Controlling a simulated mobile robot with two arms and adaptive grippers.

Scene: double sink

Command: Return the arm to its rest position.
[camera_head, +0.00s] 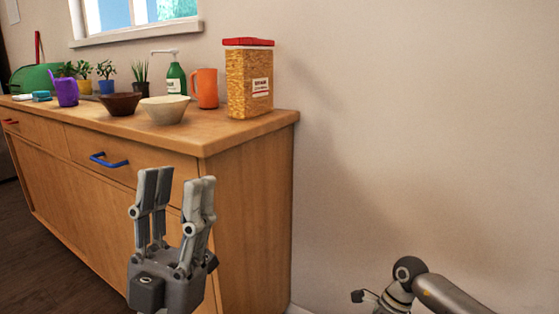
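My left gripper (174,205) stands upright in front of the wooden cabinet, with its fingers pointing up. Its fingers are spread apart and nothing is between them. It is in front of the drawer with the blue handle and appears clear of the counter. Part of my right arm (440,294) shows at the lower right, in front of the bare wall. The fingers of the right gripper are not clearly visible.
The wooden cabinet (250,220) has bowls (164,110), an orange mug (205,88), a green pump bottle (176,79), a cereal container (249,80), a purple watering can (65,90) and potted plants on top. A blue handle (108,160) sticks out. The right side is open before the wall.

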